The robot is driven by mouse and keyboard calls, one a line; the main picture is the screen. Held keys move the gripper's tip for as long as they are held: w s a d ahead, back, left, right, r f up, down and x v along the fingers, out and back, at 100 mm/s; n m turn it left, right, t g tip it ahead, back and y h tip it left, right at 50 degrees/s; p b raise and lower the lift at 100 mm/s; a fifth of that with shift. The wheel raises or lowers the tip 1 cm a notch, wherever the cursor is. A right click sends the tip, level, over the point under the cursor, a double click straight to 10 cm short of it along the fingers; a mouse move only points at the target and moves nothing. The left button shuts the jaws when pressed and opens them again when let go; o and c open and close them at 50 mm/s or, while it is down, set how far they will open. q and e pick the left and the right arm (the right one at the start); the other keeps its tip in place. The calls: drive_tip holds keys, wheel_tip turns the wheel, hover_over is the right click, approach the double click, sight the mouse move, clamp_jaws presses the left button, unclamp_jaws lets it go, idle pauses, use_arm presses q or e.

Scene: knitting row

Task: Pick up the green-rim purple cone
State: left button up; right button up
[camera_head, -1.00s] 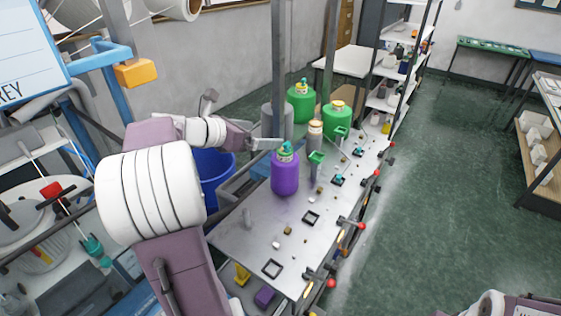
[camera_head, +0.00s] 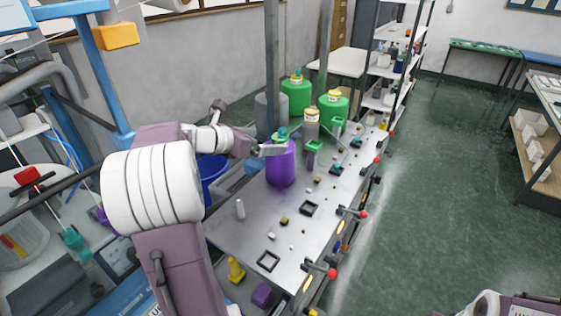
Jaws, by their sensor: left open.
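The purple cone (camera_head: 281,168) stands upright on the grey metal table (camera_head: 226,228), with green and pale parts at its top. My left gripper (camera_head: 276,150) reaches in from the left at the cone's upper part, just below the green top. It is open, and its fingers overlap the cone in this view; I cannot tell whether they touch it. The gripper hides part of the cone's neck. My right gripper is out of view.
Two green cones (camera_head: 295,98) (camera_head: 333,111) and a grey cone (camera_head: 311,124) stand behind, close to dark upright posts. Small blocks and square frames (camera_head: 309,208) lie on the table. Red-knobbed levers (camera_head: 332,273) line its right edge. Open green floor (camera_head: 440,200) lies to the right.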

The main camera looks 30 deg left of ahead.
sight(274, 141)
use_arm(q)
drive_tip(key=shift+w+d+f, duration=0.1)
drive_tip(key=shift+w+f, duration=0.05)
drive_tip(key=shift+w, duration=0.1)
drive_tip(key=shift+w+f, duration=0.15)
drive_tip(key=shift+w, duration=0.1)
drive_tip(key=p+x, duration=0.1)
drive_tip(key=x, duration=0.3)
drive_tip(key=shift+w+f+p, duration=0.15)
drive_tip(key=shift+p, duration=0.15)
drive_tip(key=shift+w+d+f, duration=0.15)
drive_tip(key=shift+w+d, duration=0.05)
drive_tip(key=shift+w, duration=0.1)
drive_tip(key=c, duration=2)
wheel_tip(274, 141, up, 10)
drive_tip(key=shift+a+r+p, duration=0.1)
drive_tip(key=shift+p, duration=0.35)
